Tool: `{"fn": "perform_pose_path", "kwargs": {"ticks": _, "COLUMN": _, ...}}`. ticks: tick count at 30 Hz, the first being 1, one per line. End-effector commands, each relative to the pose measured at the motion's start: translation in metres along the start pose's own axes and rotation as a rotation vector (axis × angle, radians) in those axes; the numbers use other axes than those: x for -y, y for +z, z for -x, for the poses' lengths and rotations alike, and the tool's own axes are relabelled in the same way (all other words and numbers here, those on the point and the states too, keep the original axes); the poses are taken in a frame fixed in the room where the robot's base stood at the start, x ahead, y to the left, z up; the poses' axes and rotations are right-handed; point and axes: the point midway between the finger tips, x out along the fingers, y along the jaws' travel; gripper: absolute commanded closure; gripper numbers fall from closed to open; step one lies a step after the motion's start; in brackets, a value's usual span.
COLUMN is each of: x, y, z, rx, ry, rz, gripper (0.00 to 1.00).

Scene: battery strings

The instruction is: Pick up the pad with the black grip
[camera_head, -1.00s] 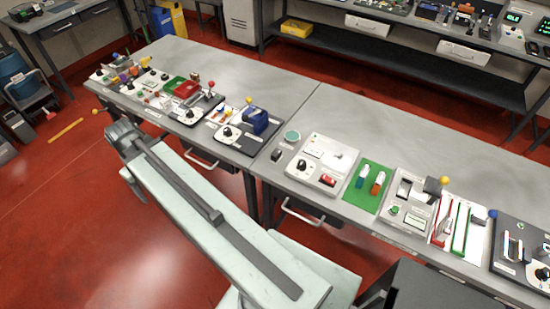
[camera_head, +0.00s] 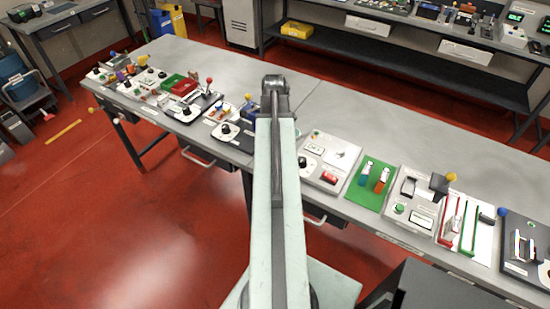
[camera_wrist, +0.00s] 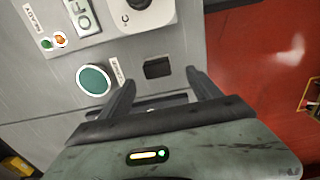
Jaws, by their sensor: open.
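A small black block (camera_wrist: 157,67) lies on the grey bench near its front edge in the wrist view. It looks like the black grip; I cannot make out a pad under it. My gripper (camera_wrist: 160,77) is open, one finger to each side of the block as seen from the wrist, with nothing between the jaws. I cannot tell how far above the bench the fingertips are. In the head view my arm hides the block and the gripper.
A round teal disc (camera_wrist: 93,80) lies left of the block. A light panel with a black knob (camera_wrist: 140,3) stands beyond it. A green mat (camera_head: 371,184) with two upright pieces lies further right. The bench's rear part (camera_head: 345,115) is clear.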

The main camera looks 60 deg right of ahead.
Motion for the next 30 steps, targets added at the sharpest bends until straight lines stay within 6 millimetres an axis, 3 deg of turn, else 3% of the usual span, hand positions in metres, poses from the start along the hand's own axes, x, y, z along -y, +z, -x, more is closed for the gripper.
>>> {"fn": "perform_pose_path", "kwargs": {"ticks": 1, "x": 0.0, "y": 0.0, "z": -0.009, "rx": 0.0, "ry": 0.0, "rz": 0.0, "gripper": 0.27}}
{"fn": "perform_pose_path", "kwargs": {"ticks": 7, "x": -0.001, "y": 0.001, "z": -0.015, "rx": 0.0, "ry": 0.0, "rz": -0.001, "gripper": 0.27}}
{"fn": "perform_pose_path", "kwargs": {"ticks": 15, "x": -0.004, "y": 0.005, "z": -0.059, "rx": 0.0, "ry": 0.0, "rz": -0.001, "gripper": 0.27}}
{"fn": "perform_pose_path", "kwargs": {"ticks": 23, "x": -0.004, "y": 0.005, "z": -0.057, "rx": 0.0, "ry": 0.0, "rz": -0.002, "gripper": 0.27}}
{"fn": "perform_pose_path", "kwargs": {"ticks": 30, "x": -0.005, "y": 0.005, "z": -0.057, "rx": 0.0, "ry": 0.0, "rz": -0.002, "gripper": 0.91}}
